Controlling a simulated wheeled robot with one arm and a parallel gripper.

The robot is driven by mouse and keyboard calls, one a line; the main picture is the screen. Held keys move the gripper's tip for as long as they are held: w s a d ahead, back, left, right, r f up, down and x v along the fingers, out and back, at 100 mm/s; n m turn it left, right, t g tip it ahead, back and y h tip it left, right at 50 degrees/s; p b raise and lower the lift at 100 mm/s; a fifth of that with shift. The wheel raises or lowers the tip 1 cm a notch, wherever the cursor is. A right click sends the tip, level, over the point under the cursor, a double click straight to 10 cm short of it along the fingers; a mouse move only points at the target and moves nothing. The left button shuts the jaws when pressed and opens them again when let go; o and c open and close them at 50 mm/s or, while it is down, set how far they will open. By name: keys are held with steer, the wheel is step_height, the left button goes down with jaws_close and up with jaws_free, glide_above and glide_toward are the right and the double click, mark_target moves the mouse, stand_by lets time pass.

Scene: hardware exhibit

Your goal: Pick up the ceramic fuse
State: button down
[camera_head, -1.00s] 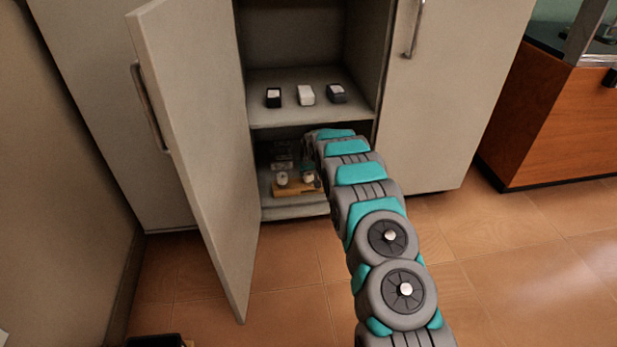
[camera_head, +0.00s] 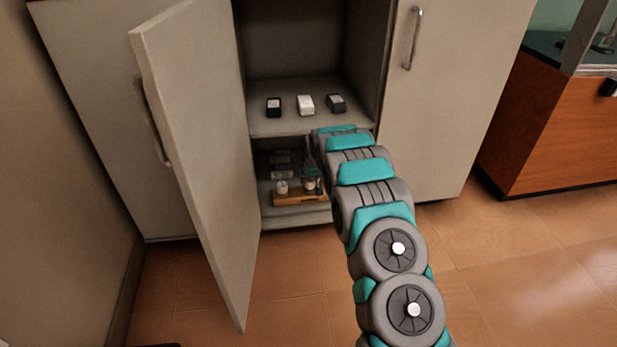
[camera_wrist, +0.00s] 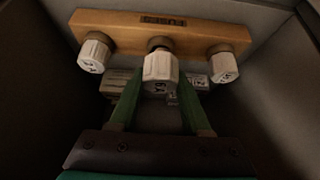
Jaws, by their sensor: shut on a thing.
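A wooden board (camera_wrist: 120,28) marked "FUSES" carries a row of white ceramic fuses in the wrist view. The middle fuse (camera_wrist: 158,66) sits between the two green fingers of my gripper (camera_wrist: 158,88), which are shut on it. It looks larger than the left fuse (camera_wrist: 94,52) and the right fuse (camera_wrist: 223,64). A dark mount shows between it and the board; I cannot tell whether they touch. In the head view the board (camera_head: 290,199) is on the cabinet's lower shelf, and my arm partly hides its right end.
Small pale blocks (camera_wrist: 196,91) lie beyond the fingers. Three small boxes (camera_head: 305,105) stand on the upper shelf, just above my gripper. The open cabinet door (camera_head: 195,150) is at the left and a closed door (camera_head: 440,110) at the right. The tiled floor in front is clear.

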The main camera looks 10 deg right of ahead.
steer(key=s+r, duration=0.1)
steer(key=s, duration=1.1)
steer(key=shift+s+p, duration=0.4)
steer(key=shift+r, duration=0.1)
